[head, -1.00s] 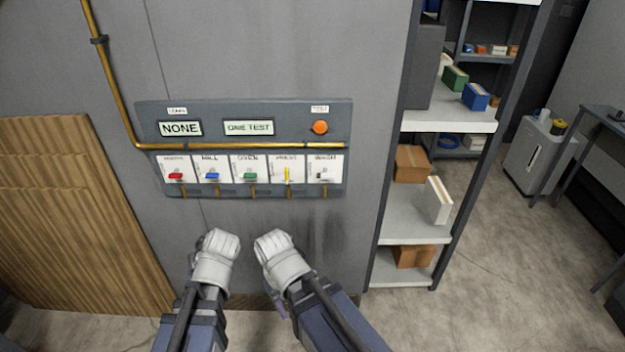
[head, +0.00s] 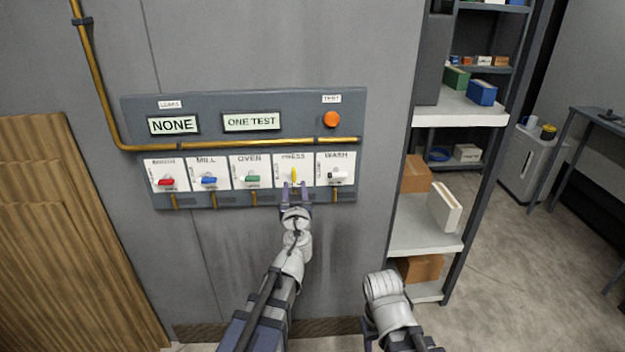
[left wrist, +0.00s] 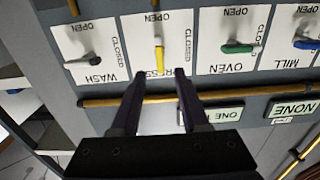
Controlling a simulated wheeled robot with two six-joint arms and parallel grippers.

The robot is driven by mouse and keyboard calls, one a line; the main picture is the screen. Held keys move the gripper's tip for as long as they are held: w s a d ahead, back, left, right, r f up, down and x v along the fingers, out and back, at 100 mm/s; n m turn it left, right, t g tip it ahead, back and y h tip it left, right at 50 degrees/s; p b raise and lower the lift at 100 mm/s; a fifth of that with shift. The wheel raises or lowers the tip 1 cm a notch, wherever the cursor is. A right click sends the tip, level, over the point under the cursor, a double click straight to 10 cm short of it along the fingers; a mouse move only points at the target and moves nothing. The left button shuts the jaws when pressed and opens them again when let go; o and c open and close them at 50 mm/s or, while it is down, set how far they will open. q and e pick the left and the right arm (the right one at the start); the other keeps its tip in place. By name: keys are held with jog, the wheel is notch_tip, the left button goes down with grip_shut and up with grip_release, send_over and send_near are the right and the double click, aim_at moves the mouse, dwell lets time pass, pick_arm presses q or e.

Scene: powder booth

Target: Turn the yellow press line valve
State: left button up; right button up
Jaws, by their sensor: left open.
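The yellow press line valve (head: 293,174) is a small lever on the white PRESS card of the wall panel, between the OVEN and WASH cards. Its handle stands upright. In the left wrist view the yellow handle (left wrist: 159,60) appears upside down, between OPEN and CLOSED lettering. My left gripper (head: 296,187) is open just below and in front of the handle. In the left wrist view its two dark fingers (left wrist: 157,75) point at the handle, one to each side; I cannot tell whether they touch it. My right wrist is low in the head view, its fingers hidden.
Red (head: 166,182), blue (head: 208,180), green (head: 251,179) and dark WASH (head: 337,175) levers lie sideways on neighbouring cards. A brass pipe (head: 240,144) crosses above them, under an orange button (head: 331,119). Shelves (head: 425,237) stand right; a wooden panel (head: 70,230) stands left.

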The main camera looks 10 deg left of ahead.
aim_at(294, 175)
pick_arm(q)
jog(key=shift+w, duration=0.4)
jog(key=x, duration=0.7)
jog(key=shift+a, duration=0.15)
grip_shut()
